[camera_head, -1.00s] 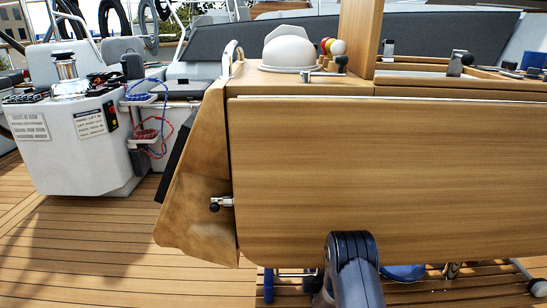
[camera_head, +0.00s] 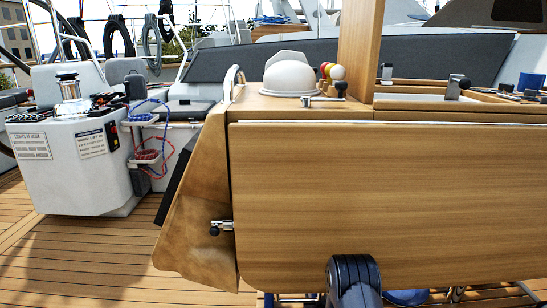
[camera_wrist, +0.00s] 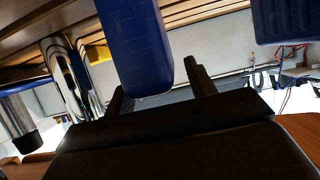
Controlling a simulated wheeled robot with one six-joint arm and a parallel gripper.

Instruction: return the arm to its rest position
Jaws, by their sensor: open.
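My gripper shows in the wrist view (camera_wrist: 160,92), with its two dark fingers apart. A blue object (camera_wrist: 135,45) hangs in from the top of that view and overlaps the space near the left finger; I cannot tell whether it touches. In the head view only a dark rounded part of my arm shows at the bottom, in front of the wooden table leaf (camera_head: 390,195). The gripper itself is hidden from the head view.
A white compass dome (camera_head: 289,78) stands on the table top. A white console (camera_head: 70,165) is at the left, with red and blue ropes beside it. Shiny metal tubes (camera_wrist: 70,75) are close at left in the wrist view. Teak deck (camera_head: 90,265) is open at lower left.

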